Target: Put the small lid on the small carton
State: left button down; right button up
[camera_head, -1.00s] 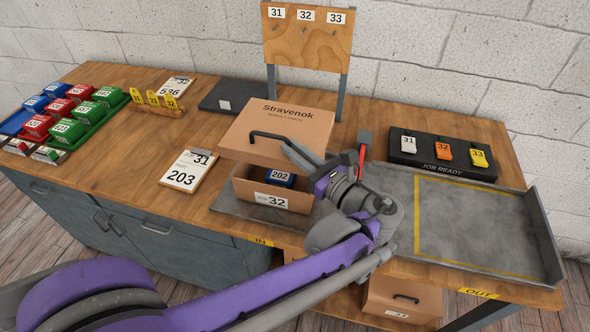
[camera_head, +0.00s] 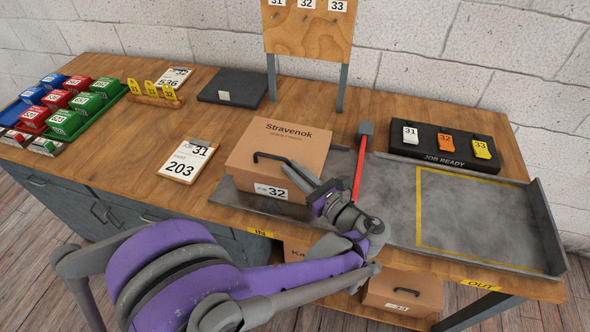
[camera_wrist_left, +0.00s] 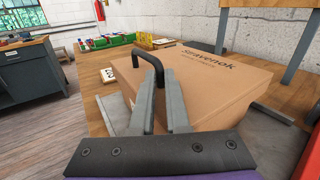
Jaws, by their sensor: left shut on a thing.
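The small lid (camera_head: 285,144), brown cardboard printed "Stravenok", lies over the top of the small carton (camera_head: 300,196), whose "32" label shows on its front. The lid looks level and lined up with the carton, and no gap shows; the carton's inside is hidden. My left gripper (camera_head: 288,166) is shut on the lid's black handle (camera_head: 266,155) at the front left. In the left wrist view the fingers (camera_wrist_left: 162,75) meet at the right end of the handle (camera_wrist_left: 145,50). My right gripper is not in view.
The carton stands on a grey tray (camera_head: 228,198) with a red-handled tool (camera_head: 360,165) beside it. A card "203" (camera_head: 188,161) lies to the left. The yellow-marked area (camera_head: 480,220) at right is clear. A black job-ready rack (camera_head: 440,150) stands behind it.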

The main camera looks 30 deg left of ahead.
pick_arm(q)
jog(key=shift+f+b, duration=0.4)
jog(key=shift+f, duration=0.05)
jog(key=c, duration=0.9)
grip_release()
jog(key=shift+r, duration=0.1)
jog(key=shift+r, duration=0.1)
jog(key=shift+r+p, duration=0.35)
jog(key=shift+p, duration=0.15)
jog(key=b+v, duration=0.1)
jog(key=v, duration=1.1)
jog(key=shift+f, duration=0.1)
